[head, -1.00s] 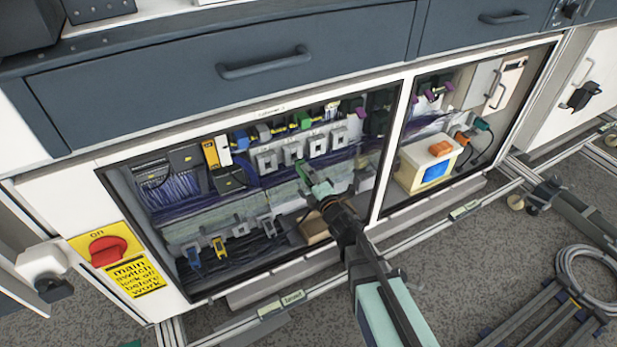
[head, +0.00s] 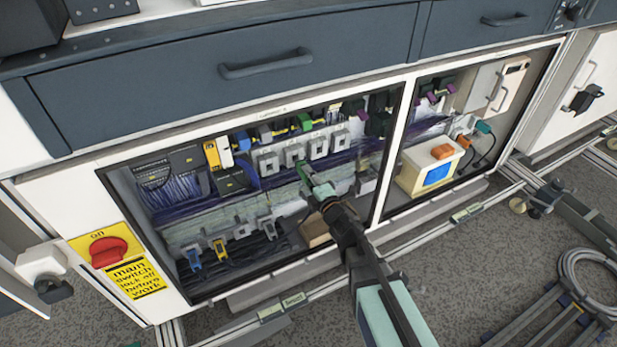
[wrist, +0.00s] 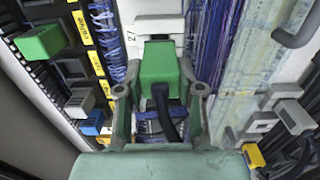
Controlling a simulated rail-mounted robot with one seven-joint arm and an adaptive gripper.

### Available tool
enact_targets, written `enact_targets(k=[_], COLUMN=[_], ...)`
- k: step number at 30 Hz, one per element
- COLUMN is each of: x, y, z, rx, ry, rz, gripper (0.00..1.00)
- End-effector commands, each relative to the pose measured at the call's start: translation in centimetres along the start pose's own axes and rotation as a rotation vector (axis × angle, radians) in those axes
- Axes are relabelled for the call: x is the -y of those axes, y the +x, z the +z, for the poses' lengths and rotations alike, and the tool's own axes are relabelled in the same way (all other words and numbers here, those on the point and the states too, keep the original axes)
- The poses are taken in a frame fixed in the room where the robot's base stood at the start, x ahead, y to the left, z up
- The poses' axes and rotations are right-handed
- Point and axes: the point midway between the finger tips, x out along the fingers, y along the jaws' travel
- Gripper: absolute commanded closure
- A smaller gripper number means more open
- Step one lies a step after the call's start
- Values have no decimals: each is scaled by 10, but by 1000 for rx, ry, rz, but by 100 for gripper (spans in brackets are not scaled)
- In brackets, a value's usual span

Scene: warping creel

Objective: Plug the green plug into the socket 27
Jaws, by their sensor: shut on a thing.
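My gripper (wrist: 158,105) is shut on a green plug (wrist: 160,65), with one finger on either side of it and a dark cable hanging from its near end. In the head view my gripper (head: 317,187) and the plug (head: 303,171) are inside the open left bay, just below the row of square white sockets. In the wrist view a white socket (wrist: 160,27) lies straight beyond the plug's far end, with a partly readable label starting with 2 beside it. The plug hides part of this socket. I cannot tell whether they touch.
Other white sockets (head: 267,163) stand in the row. Coloured connectors, including another green one (wrist: 40,42), line a rail with yellow labels. Blue-purple cable bundles (wrist: 218,45) run alongside. Grey and yellow plugs (wrist: 254,156) sit at the right of the wrist view. The bay's frame surrounds the arm.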

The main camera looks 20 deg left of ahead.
Motion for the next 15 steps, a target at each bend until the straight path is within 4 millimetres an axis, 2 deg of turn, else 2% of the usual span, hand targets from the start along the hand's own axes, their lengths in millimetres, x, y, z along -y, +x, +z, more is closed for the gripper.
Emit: enact_targets(k=[15], x=[0], y=[12], z=[0], rx=[0], ry=[-1], rz=[0], gripper=[100])
